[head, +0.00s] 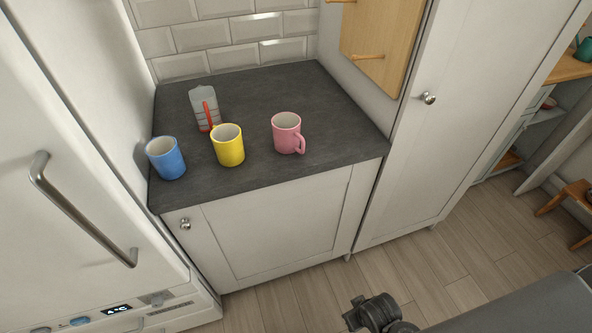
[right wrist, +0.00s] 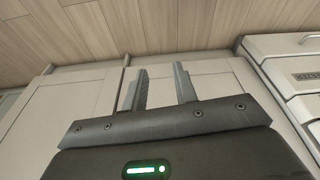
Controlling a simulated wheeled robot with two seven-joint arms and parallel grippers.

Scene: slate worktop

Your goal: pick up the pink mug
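The pink mug (head: 287,134) stands upright on the slate worktop (head: 258,92), its handle toward the right and front. In the head view it is the rightmost of the mugs, and nothing covers it. It does not show in the right wrist view. My right gripper (right wrist: 163,82) is open, with its two fingers apart and nothing between them. It faces white cabinet fronts and the wooden floor. A dark part of my right arm shows at the bottom of the head view, low and well apart from the mug. My left gripper is not in view.
A yellow mug (head: 229,147) and a blue mug (head: 166,159) stand left of the pink mug. A grey and red item (head: 205,108) is behind the yellow mug. A white fridge (head: 75,170) flanks the left, a tall cabinet (head: 455,100) the right. The worktop's back right is clear.

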